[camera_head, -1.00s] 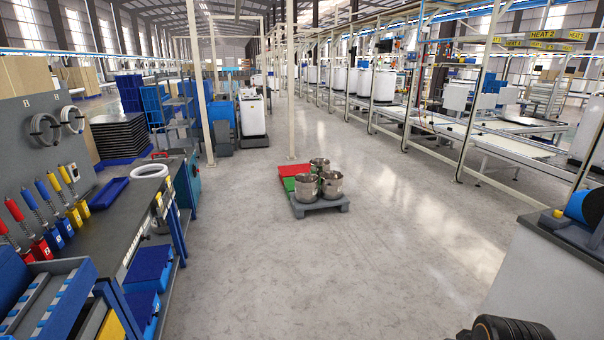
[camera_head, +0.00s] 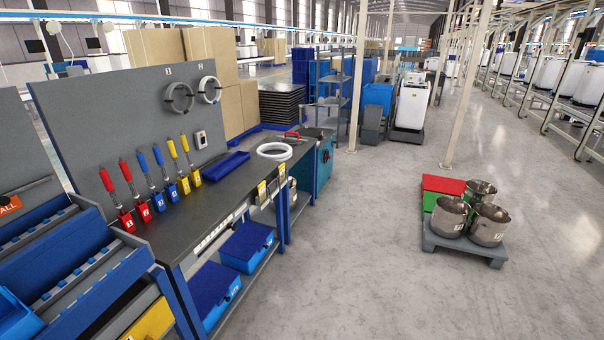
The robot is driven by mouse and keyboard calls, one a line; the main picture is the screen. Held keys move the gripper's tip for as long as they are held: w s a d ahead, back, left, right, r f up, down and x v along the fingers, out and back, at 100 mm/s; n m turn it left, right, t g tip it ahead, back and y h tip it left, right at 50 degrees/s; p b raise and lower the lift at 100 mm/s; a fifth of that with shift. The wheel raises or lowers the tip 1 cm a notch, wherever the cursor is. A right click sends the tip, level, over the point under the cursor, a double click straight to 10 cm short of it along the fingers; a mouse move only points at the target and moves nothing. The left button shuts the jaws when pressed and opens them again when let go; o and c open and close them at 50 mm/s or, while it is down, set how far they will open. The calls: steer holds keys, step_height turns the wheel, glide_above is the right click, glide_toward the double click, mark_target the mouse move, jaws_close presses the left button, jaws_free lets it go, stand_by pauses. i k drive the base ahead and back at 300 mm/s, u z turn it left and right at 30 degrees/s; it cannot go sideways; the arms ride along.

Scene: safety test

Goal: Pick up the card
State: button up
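I cannot make out a card for certain in this view. The workbench (camera_head: 226,193) stands at the left with a dark top. Red, blue and yellow-handled tools (camera_head: 160,180) stand in a row in numbered holders along the back of the bench. A blue tray (camera_head: 225,166) and white rings (camera_head: 274,151) lie further along the top. My gripper is not in view.
A grey pallet (camera_head: 462,247) with metal pots (camera_head: 450,217) and red and green boxes (camera_head: 443,185) stands on the floor at the right. Blue bins (camera_head: 246,247) sit on the bench's lower shelf. A post (camera_head: 359,80) rises beyond. The floor between bench and pallet is clear.

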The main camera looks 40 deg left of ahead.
mark_target(262, 191)
steer(key=u, duration=0.35)
steer(key=i, duration=2.25)
steer(key=u, duration=1.05)
steer(key=i, duration=1.25)
steer(key=u, duration=1.85)
steer(key=i, duration=0.85)
steer(key=u, duration=0.6)
